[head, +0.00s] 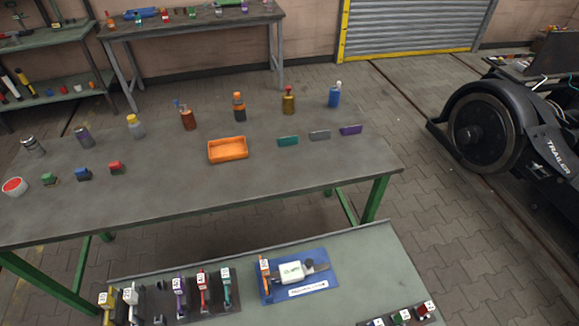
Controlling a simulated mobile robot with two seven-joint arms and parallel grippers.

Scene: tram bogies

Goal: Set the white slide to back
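On the low grey-green bench at the bottom of the head view, a white upright handle with a tag (131,296) stands near the left end, beside a yellow one (107,300). A white block (291,271) sits on a blue plate (322,286) further right, with a dark knob beside it and a printed label in front. I cannot tell which white part is the slide, nor its setting. Neither of my grippers is in view.
Purple (179,290), red (202,285) and teal (226,285) tagged handles stand between them; an orange one (264,270) is at the plate's left edge. Small coloured switches (400,316) sit at the lower right. Behind is a large table (200,190) with bottles and an orange tray (228,157).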

